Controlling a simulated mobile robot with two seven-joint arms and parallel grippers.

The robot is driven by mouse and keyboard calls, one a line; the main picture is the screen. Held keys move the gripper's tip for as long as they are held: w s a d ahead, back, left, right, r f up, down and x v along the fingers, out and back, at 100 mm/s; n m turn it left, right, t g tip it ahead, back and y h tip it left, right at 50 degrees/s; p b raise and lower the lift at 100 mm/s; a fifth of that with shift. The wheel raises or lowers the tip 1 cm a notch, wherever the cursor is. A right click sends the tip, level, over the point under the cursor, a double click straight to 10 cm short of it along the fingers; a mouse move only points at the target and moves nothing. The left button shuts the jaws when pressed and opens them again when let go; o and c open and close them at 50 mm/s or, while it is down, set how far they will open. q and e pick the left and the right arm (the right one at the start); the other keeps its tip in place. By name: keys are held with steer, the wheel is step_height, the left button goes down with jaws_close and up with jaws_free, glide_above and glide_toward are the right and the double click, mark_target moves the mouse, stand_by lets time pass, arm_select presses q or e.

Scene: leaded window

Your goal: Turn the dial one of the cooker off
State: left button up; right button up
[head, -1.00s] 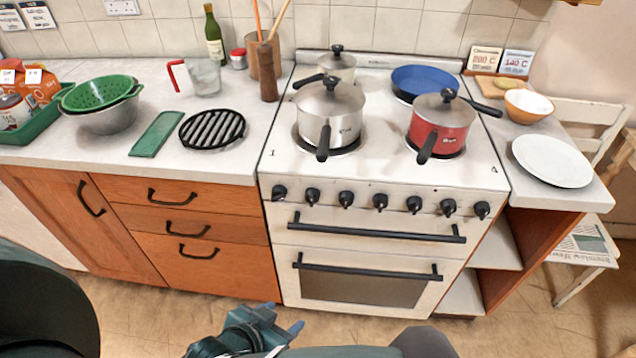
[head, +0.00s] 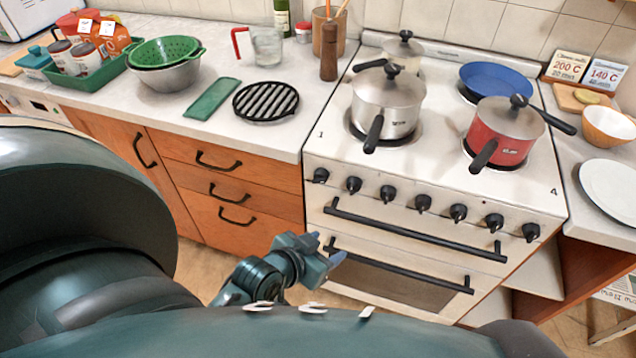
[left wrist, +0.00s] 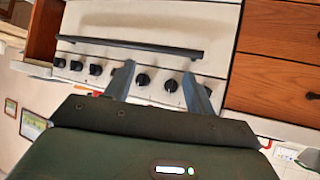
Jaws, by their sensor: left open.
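The white cooker (head: 425,190) has a row of black dials along its front panel. Dial one (head: 320,175) is the leftmost, below the printed 1. My left gripper (head: 325,248) is open and empty, low in front of the cooker's left side, below the dials and apart from dial one. My right gripper is not in view.
Black oven handles (head: 410,228) stick out below the dials. A steel pan (head: 388,105) and a red pan (head: 505,130) stand on the hob, handles towards the front. Wooden drawers (head: 225,185) are left of the cooker. A white plate (head: 612,188) lies on the right worktop.

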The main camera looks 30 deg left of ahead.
arm_select(q)
steer(key=w+a+n+t+y, duration=0.2)
steer(key=a+t, duration=0.1)
steer(key=t, duration=0.1)
steer(key=n+t+y, duration=0.2)
steer(key=t+y, duration=0.1)
steer(key=y, duration=0.1)
glide_toward(320, 178)
steer(key=b+x, duration=0.4)
steer(key=x, duration=0.4)
steer(key=shift+w+a+f+b, duration=0.2)
steer(key=shift+w+f+b, duration=0.1)
steer(key=shift+f+b, duration=0.05)
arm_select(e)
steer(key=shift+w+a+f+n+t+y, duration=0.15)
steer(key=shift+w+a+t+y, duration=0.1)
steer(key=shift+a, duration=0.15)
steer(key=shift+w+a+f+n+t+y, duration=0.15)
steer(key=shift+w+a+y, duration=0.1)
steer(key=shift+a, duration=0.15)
arm_select(q)
steer(key=shift+c, duration=0.2)
steer(key=c, duration=0.9)
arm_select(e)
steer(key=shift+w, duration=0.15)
